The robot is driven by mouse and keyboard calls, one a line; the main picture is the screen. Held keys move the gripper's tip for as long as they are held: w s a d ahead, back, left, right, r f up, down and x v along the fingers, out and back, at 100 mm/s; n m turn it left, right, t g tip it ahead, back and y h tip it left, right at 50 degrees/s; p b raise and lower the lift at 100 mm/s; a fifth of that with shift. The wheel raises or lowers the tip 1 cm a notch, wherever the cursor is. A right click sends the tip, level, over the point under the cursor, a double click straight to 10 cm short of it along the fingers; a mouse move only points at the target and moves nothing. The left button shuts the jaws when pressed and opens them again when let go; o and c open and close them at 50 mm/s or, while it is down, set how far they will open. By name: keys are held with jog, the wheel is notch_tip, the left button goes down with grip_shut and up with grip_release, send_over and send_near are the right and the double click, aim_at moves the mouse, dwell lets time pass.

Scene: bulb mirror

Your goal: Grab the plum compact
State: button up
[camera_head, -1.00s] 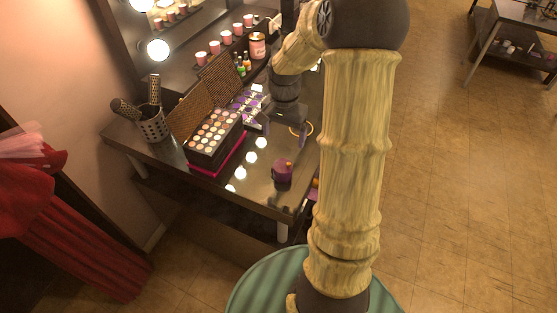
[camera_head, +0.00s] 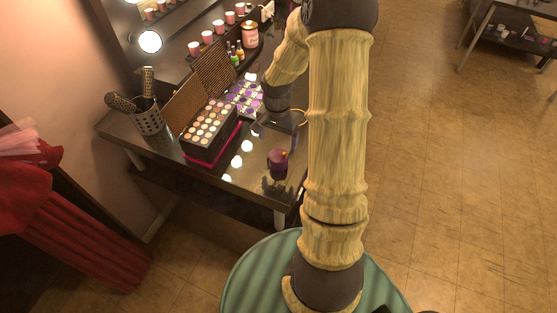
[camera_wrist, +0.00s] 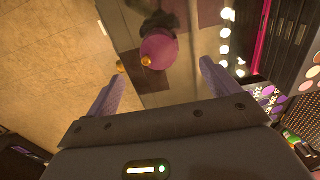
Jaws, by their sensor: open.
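The plum compact (camera_head: 278,157) is a round purple thing with a small gold piece, on the dark glossy tabletop near its front right corner. In the wrist view the compact (camera_wrist: 159,50) shows beyond the fingertips, roughly centred between them, with its gold piece on its lower left. My gripper (camera_head: 277,129) is behind the compact in the head view, apart from it. In the wrist view my gripper (camera_wrist: 160,75) has its two purple fingers wide apart with nothing between them.
A makeup palette (camera_head: 209,124) stands left of the compact, with a purple palette (camera_head: 245,94) behind it. A brush holder (camera_head: 147,118) is at the far left. Pink candles (camera_head: 219,27) and small bottles (camera_head: 236,55) line the mirror. The tabletop around the compact is clear.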

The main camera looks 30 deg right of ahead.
aim_at(278, 155)
notch_tip(278, 155, down, 6)
jog(key=shift+w+r+p, duration=0.15)
jog(key=shift+r+p, duration=0.1)
jog(key=shift+p, duration=0.35)
jog(key=shift+f, duration=0.1)
jog(key=shift+f+p, duration=1.25)
jog(key=shift+f, duration=1.25)
jog(key=shift+c, duration=0.5)
jog(key=c, duration=1)
